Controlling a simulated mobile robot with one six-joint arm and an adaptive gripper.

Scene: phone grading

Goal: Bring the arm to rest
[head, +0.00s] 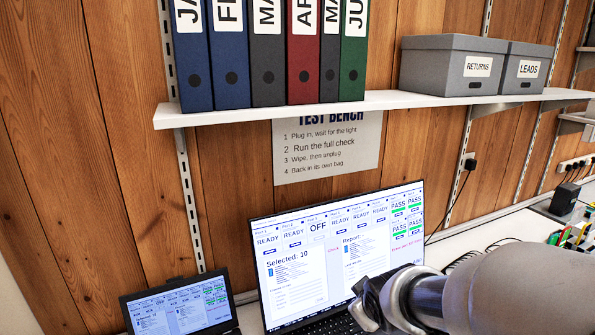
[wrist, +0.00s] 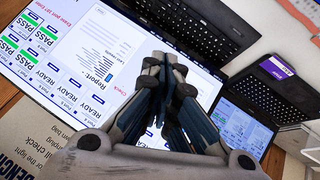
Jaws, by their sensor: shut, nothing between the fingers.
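My gripper (wrist: 165,75) is shut and empty in the wrist view, its fingertips together in front of the large laptop's screen. In the head view my arm reaches in from the lower right, and my gripper (head: 366,300) is partly cut off by the frame, in front of the large laptop (head: 318,262). That screen lists ports marked READY, OFF and PASS. It also shows in the wrist view (wrist: 118,45), with its dark keyboard. I cannot tell from these views whether the fingers touch the laptop.
A smaller laptop (head: 180,308) stands at left. A white shelf (head: 380,103) above holds several binders (head: 268,55) and grey boxes labelled RETURNS (head: 450,66) and LEADS (head: 525,69). A TEST BENCH poster (head: 328,150) hangs below it.

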